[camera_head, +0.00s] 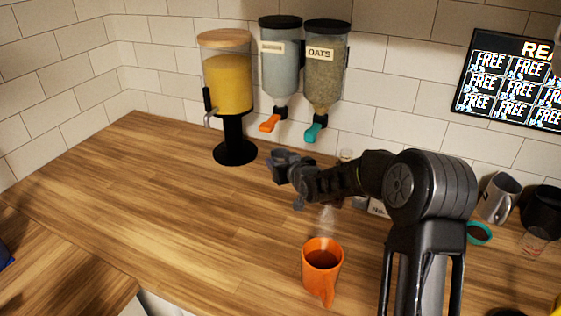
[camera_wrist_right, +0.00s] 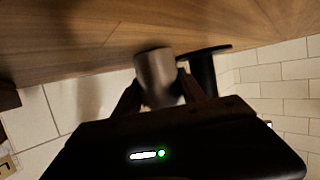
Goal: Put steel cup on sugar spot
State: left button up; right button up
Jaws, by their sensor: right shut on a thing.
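My right gripper (camera_head: 290,170) reaches left over the counter, below and in front of the dispensers. In the right wrist view it is shut on a steel cup (camera_wrist_right: 152,72), a grey metallic cylinder between the two fingers. In the head view the held cup is mostly hidden by the gripper and hard to make out. The middle dispenser (camera_head: 279,75) has an orange spout and a label too blurred to read; the gripper is just below this spout. No sugar spot marking can be made out. My left gripper is not in view.
A yellow-filled dispenser (camera_head: 228,85) on a black stand is left of the gripper, and an oats dispenser (camera_head: 325,75) hangs behind. An orange mug (camera_head: 322,262) stands in front. A grey metallic mug (camera_head: 499,197) stands at right. The counter's left side is clear.

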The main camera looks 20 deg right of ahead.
jog(key=o, duration=1.4)
jog(key=shift+r+p, duration=0.2)
jog(key=shift+p, duration=0.1)
jog(key=shift+s, duration=0.25)
jog(key=b+v, duration=0.2)
jog(key=v, duration=0.9)
jog(key=shift+s+r, duration=0.1)
jog(key=shift+s, duration=0.1)
